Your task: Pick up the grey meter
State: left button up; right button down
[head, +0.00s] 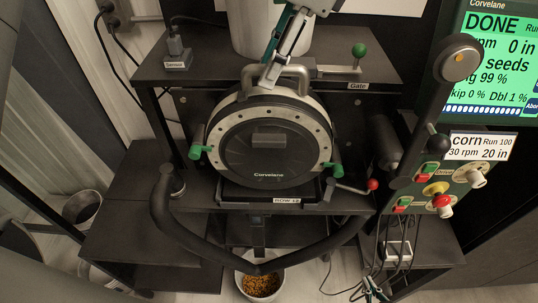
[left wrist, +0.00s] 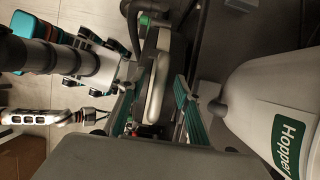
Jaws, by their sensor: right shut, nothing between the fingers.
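The grey meter (head: 268,145) is a round dark disc housing with a light rim, marked Corvelane. It stands upright on the black stand, with green knobs at both sides. Its grey carry handle (head: 296,72) is on top and also shows in the left wrist view (left wrist: 156,85). My left gripper (head: 268,78) comes down from above at the handle. In the left wrist view its teal fingers (left wrist: 157,103) are apart, one on each side of the handle, with gaps. My right gripper (head: 374,290) is low at the right, shut and empty, away from the meter.
The white hopper (head: 270,38) stands behind the meter. A green Gate knob (head: 359,50) and a red-tipped lever (head: 372,184) are at the right. A black hose (head: 165,215) loops below, above a bowl of seeds (head: 261,286). The display (head: 497,65) reads DONE.

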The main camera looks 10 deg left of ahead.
pick_arm(q)
jog(key=shift+a+f, duration=0.3)
jog(key=shift+f, duration=0.35)
grip_shut()
jog(key=shift+r, duration=0.15)
pick_arm(e)
jog(key=shift+w+d, duration=0.1)
jog(key=shift+w, duration=0.1)
pick_arm(q)
jog(key=shift+r, duration=0.1)
